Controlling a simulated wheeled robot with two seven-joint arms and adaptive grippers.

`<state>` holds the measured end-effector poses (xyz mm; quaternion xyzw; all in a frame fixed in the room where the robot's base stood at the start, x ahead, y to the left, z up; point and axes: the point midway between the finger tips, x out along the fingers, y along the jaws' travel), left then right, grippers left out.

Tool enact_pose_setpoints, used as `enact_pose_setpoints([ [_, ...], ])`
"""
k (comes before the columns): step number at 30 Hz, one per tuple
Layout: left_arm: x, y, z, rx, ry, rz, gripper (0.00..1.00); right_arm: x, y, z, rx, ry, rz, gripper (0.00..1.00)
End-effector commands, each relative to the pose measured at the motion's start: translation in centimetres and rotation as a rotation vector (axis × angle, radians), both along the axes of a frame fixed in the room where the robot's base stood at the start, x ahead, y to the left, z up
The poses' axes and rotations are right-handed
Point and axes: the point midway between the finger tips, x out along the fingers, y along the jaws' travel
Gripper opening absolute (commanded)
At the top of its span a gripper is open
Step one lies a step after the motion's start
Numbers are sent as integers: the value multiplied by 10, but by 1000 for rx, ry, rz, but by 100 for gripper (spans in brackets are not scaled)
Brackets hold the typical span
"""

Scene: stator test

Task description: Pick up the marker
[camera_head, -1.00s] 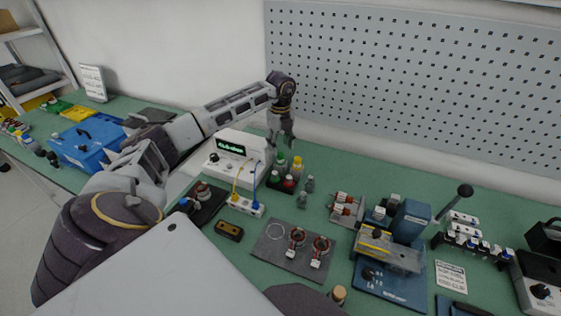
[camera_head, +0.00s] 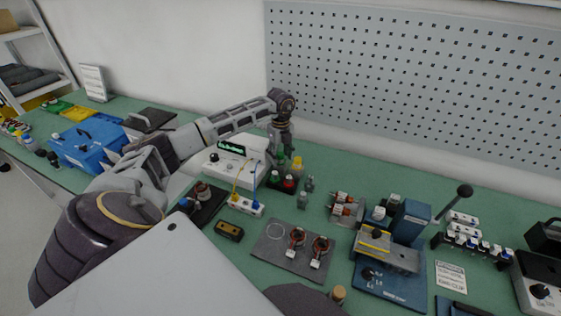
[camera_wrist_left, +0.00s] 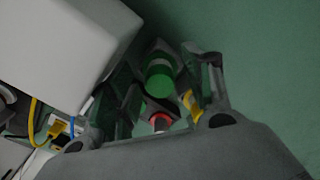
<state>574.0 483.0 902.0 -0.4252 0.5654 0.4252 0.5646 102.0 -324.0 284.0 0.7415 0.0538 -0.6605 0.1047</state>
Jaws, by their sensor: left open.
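Several coloured-cap cylinders stand in a dark holder on the bench. I take them to be the markers, and I cannot tell which one is meant. In the head view a red-capped one (camera_head: 288,182) stands in front and a yellow-topped one (camera_head: 298,163) at the right. My left gripper (camera_head: 282,152) points down over the back of this group, open, and partly hides it. In the left wrist view a green top (camera_wrist_left: 160,82) lies between the fingers of the left gripper (camera_wrist_left: 168,88). A red top (camera_wrist_left: 160,122) shows below it. Contact cannot be told.
A white instrument (camera_head: 235,160) with a green display stands just left of the gripper, with yellow and blue cables in front. Small grey pieces (camera_head: 303,200) stand to the right. A grey mat (camera_head: 268,252) and a blue press (camera_head: 410,220) are nearer. The pegboard wall is behind.

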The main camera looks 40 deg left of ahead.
Motion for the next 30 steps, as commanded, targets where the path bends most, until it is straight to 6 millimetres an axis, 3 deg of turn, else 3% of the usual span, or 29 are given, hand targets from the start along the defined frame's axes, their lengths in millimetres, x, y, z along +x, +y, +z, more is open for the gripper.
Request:
enact_pose_setpoints([
  [17,0,0,-5,1,-1,0,50,0,3,0,3,1,-1,48],
  [28,0,0,-5,1,-1,0,2,-1,3,0,3,1,-1,48],
  [30,0,0,-5,1,-1,0,2,-1,3,0,3,1,-1,48],
])
